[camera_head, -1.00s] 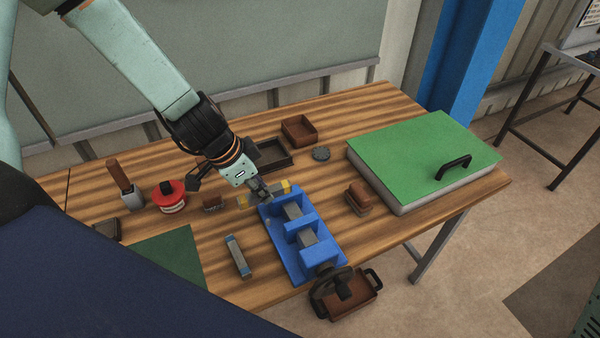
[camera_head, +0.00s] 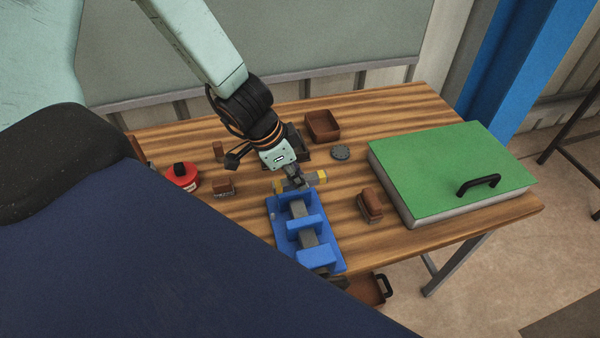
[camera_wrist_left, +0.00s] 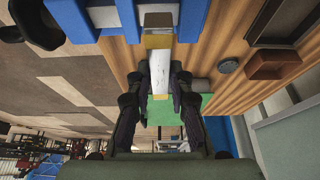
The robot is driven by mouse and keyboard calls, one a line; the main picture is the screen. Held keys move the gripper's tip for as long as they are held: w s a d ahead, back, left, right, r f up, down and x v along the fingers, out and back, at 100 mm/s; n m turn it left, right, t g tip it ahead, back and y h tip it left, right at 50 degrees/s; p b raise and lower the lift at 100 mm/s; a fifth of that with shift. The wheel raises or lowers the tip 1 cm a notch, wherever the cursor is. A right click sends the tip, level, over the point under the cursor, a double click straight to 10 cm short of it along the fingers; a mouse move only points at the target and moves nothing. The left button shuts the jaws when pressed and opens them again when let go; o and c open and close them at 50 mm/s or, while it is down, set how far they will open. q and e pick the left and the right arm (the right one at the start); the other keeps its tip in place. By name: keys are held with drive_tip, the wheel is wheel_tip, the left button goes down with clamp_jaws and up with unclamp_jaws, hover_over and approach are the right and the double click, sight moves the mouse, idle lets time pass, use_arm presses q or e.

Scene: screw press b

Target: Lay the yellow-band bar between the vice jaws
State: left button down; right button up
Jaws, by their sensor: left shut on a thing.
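The yellow-band bar (camera_head: 318,178) is grey with yellow bands near its ends. My left gripper (camera_head: 296,180) is shut around its middle, at the far end of the blue vice (camera_head: 275,229). The bar lies crosswise to the vice's length; I cannot tell its exact height. In the left wrist view, the bar (camera_wrist_left: 160,70) runs between my fingers, a yellow band (camera_wrist_left: 158,42) beyond them, with the blue vice (camera_wrist_left: 120,18) at the top. The vice has several upright blue blocks with grey metal between them. Its near end is partly hidden. My right gripper is not in view.
A green surface plate (camera_head: 440,165) with a black handle stands right. A brown block (camera_head: 370,204) is right of the vice. A brown tray (camera_head: 323,125) and grey disc (camera_head: 341,152) lie behind. A red tin (camera_head: 183,177) and brush (camera_head: 224,186) are left.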

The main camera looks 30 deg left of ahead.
use_arm(q)
drive_tip(key=shift+d+r, duration=0.1)
drive_tip(key=shift+d, duration=0.1)
drive_tip(key=shift+s+a, duration=0.1)
drive_tip(key=shift+s, duration=0.05)
wheel_tip(320, 180, down, 7)
drive_tip(key=b, duration=0.6)
drive_tip(key=shift+a+f+b, duration=0.2)
drive_tip(key=shift+f+b, duration=0.55)
drive_tip(key=shift+b, duration=0.15)
drive_tip(key=shift+f, duration=0.15)
drive_tip(key=shift+d, duration=0.1)
drive_tip(key=c, duration=1.4)
unclamp_jaws()
drive_tip(key=shift+o, duration=1.4)
